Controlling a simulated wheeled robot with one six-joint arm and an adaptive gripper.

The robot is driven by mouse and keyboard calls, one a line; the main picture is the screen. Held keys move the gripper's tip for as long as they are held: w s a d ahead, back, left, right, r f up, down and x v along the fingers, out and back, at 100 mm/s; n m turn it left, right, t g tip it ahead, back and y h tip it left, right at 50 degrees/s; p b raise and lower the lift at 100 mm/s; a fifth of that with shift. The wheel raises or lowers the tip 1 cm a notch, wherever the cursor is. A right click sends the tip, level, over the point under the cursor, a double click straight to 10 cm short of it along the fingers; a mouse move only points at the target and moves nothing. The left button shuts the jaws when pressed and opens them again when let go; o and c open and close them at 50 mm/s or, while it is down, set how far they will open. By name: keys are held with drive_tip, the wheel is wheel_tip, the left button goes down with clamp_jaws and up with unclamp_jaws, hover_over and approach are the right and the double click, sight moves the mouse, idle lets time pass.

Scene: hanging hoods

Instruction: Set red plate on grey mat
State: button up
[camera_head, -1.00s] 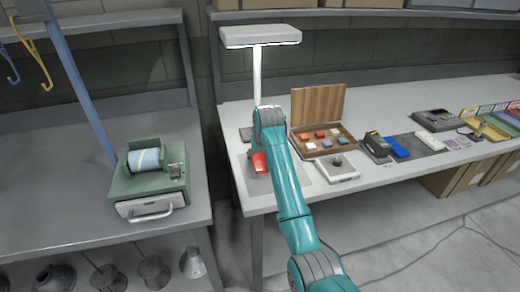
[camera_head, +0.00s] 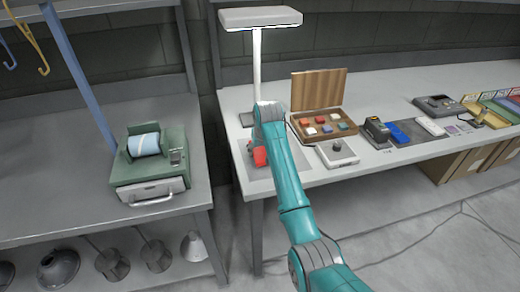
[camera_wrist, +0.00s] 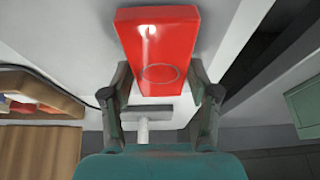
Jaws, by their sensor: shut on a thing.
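The red plate (camera_wrist: 158,45) is a flat rectangular block with a faint ring marked on it. My gripper (camera_wrist: 160,82) is shut on it, one finger at each side of its near end. In the head view the red plate (camera_head: 260,157) shows as a small red patch at the end of my arm, partly hidden. The grey mat (camera_head: 260,187) lies on the white bench at its left front corner, below and around the plate in the picture. My arm covers part of the mat. I cannot tell whether the plate touches it.
A white lamp (camera_head: 258,18) stands behind my gripper. An open wooden case (camera_head: 318,90) with coloured blocks and a small white device (camera_head: 337,153) sit right of my arm. A green machine (camera_head: 150,170) stands on the separate left bench, across a gap.

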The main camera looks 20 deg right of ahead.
drive_tip(key=shift+f, duration=0.45)
idle(0.4)
drive_tip(key=o, duration=1.3)
drive_tip(key=shift+o, duration=0.2)
drive_tip(key=v, duration=1.2)
